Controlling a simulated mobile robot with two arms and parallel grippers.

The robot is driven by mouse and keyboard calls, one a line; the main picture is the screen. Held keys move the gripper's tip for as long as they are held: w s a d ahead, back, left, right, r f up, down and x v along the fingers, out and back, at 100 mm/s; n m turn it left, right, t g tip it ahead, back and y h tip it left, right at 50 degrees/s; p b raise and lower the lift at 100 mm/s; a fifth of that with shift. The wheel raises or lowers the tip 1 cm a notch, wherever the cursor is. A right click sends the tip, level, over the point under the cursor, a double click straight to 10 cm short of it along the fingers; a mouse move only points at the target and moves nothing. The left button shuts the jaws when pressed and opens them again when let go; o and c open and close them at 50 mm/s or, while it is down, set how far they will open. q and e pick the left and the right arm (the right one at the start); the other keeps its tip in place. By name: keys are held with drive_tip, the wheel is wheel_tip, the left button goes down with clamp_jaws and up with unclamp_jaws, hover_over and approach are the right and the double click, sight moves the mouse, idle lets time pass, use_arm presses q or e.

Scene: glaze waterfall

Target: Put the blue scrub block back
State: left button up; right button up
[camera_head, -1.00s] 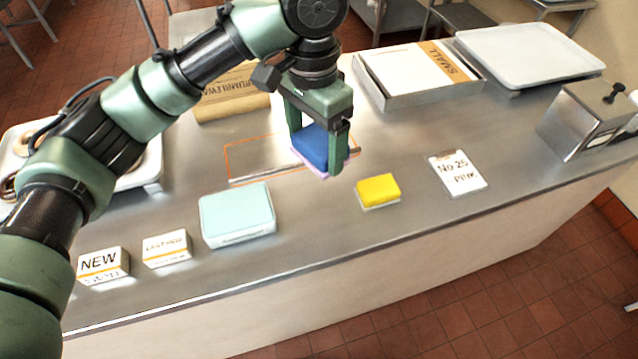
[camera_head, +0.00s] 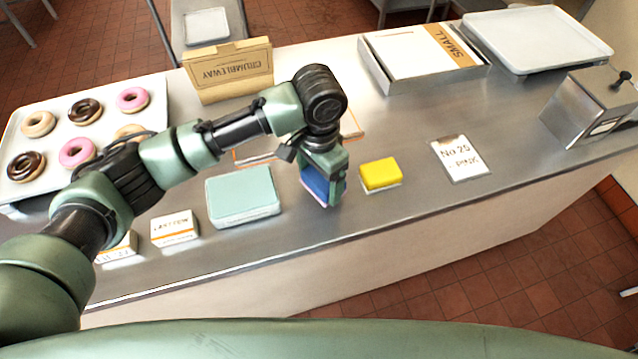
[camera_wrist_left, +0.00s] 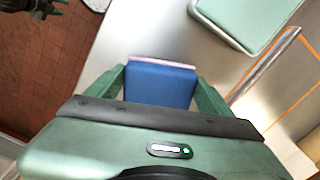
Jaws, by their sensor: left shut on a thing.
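My left gripper (camera_head: 326,184) is shut on the blue scrub block (camera_head: 315,182), which has a thin pinkish layer along one face. It holds the block between the pale blue box and the yellow block, close to the counter; I cannot tell whether it touches. In the left wrist view the blue block (camera_wrist_left: 160,84) sits between the two green fingers. The yellow block (camera_head: 380,173) lies on a whitish base just to the right of the gripper. An orange outline (camera_head: 240,155) on the counter is partly hidden behind my arm.
A pale blue box (camera_head: 243,195) stands left of the gripper. A donut tray (camera_head: 18,128), a Crumbleway box (camera_head: 228,72), a SMALL box (camera_head: 374,72), a white tray (camera_head: 540,38), a metal box (camera_head: 585,105) and a No 25 card (camera_head: 461,158) are around.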

sight(319, 187)
use_arm(q)
wheel_tip(319, 187, down, 3)
drive_tip(key=shift+r, duration=0.2)
drive_tip(key=shift+f, duration=0.4)
use_arm(e)
drive_tip(key=shift+s+d+r, duration=0.1)
drive_tip(key=shift+s+d, duration=0.05)
drive_tip(key=shift+s, duration=0.4)
drive_tip(key=shift+s+d+r, duration=0.1)
drive_tip(key=shift+s+d, duration=0.05)
drive_tip(key=shift+s, duration=0.35)
use_arm(q)
drive_tip(key=o, duration=1.3)
drive_tip(key=shift+c, duration=0.2)
use_arm(e)
drive_tip(key=shift+w, duration=0.2)
